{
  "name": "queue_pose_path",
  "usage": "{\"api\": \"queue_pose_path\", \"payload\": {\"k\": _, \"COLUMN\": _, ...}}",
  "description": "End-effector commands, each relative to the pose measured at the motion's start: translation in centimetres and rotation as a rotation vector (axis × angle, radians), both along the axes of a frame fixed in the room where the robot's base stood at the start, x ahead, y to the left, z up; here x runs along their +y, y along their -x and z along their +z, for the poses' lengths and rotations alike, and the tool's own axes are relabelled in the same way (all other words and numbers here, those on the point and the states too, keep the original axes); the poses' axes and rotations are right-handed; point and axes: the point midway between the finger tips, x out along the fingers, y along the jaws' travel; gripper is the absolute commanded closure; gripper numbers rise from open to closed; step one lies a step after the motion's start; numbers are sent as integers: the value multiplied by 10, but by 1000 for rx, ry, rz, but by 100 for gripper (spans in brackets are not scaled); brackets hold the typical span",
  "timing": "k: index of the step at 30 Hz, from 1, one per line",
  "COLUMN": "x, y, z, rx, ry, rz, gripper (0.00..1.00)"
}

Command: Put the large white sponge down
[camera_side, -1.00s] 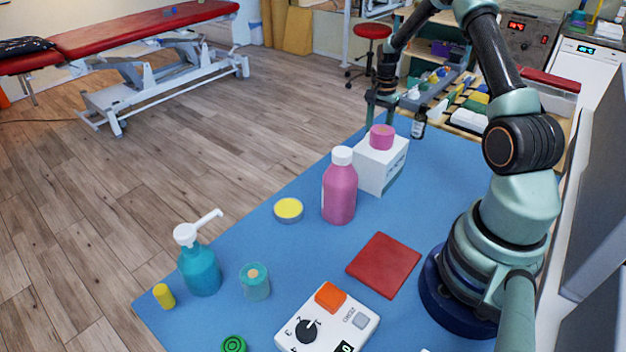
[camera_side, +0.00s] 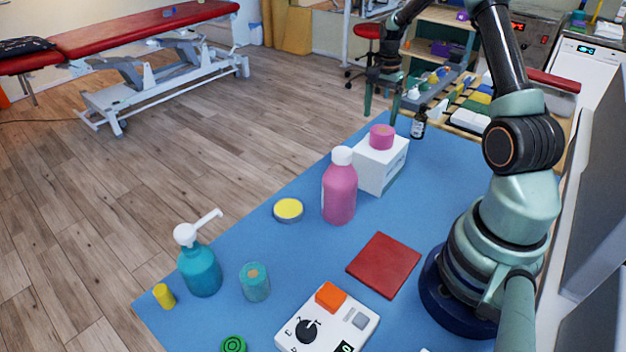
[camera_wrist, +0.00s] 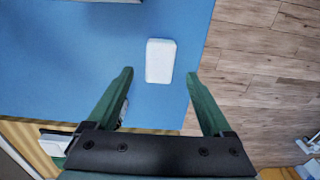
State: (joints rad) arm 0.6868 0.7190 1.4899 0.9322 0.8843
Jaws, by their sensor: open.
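A white block with rounded corners, apparently the large white sponge (camera_wrist: 160,61), lies on the blue table top in the wrist view. It is ahead of the gap between my fingertips, and neither finger touches it. My gripper (camera_wrist: 159,72) is open and empty, with its two green fingers wide apart. In the side view my gripper (camera_side: 381,116) hangs above the far end of the table, behind the white box. The sponge cannot be made out there; the box may hide it.
The white box (camera_side: 378,168) with a pink roll (camera_side: 381,137) on it and a pink bottle (camera_side: 340,188) stand near my gripper. A small dark bottle (camera_side: 418,126) stands right of it. A red pad (camera_side: 384,264) lies nearer. The table's far edge is close by.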

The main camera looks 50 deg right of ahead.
Motion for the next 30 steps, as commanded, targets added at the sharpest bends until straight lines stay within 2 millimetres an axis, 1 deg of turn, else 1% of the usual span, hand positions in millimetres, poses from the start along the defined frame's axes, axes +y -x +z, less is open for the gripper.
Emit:
{"api": "queue_pose_path", "payload": {"k": 1, "x": -1, "y": -1, "z": 12, "rx": -5, "ry": 4, "rz": 0, "gripper": 15}}
{"api": "queue_pose_path", "payload": {"k": 6, "x": 0, "y": -1, "z": 43, "rx": -3, "ry": 3, "rz": 0, "gripper": 15}}
{"api": "queue_pose_path", "payload": {"k": 9, "x": 0, "y": -1, "z": 54, "rx": -2, "ry": 2, "rz": 0, "gripper": 15}}
{"api": "queue_pose_path", "payload": {"k": 13, "x": 1, "y": -1, "z": 64, "rx": -2, "ry": 2, "rz": 4, "gripper": 15}}
{"api": "queue_pose_path", "payload": {"k": 14, "x": 2, "y": -1, "z": 66, "rx": -4, "ry": 3, "rz": 11, "gripper": 15}}
{"api": "queue_pose_path", "payload": {"k": 17, "x": 16, "y": -5, "z": 80, "rx": -20, "ry": 16, "rz": 69, "gripper": 15}}
{"api": "queue_pose_path", "payload": {"k": 20, "x": 45, "y": -11, "z": 103, "rx": -50, "ry": 42, "rz": 193, "gripper": 15}}
{"api": "queue_pose_path", "payload": {"k": 23, "x": 84, "y": -12, "z": 130, "rx": -91, "ry": 77, "rz": 361, "gripper": 15}}
{"api": "queue_pose_path", "payload": {"k": 24, "x": 100, "y": -11, "z": 139, "rx": -107, "ry": 92, "rz": 431, "gripper": 15}}
{"api": "queue_pose_path", "payload": {"k": 26, "x": 124, "y": -8, "z": 152, "rx": -132, "ry": 114, "rz": 535, "gripper": 15}}
{"api": "queue_pose_path", "payload": {"k": 27, "x": 140, "y": -5, "z": 159, "rx": -149, "ry": 130, "rz": 604, "gripper": 15}}
{"api": "queue_pose_path", "payload": {"k": 29, "x": 162, "y": 2, "z": 169, "rx": -173, "ry": 153, "rz": 706, "gripper": 15}}
{"api": "queue_pose_path", "payload": {"k": 30, "x": 177, "y": 6, "z": 174, "rx": -190, "ry": 169, "rz": 775, "gripper": 15}}
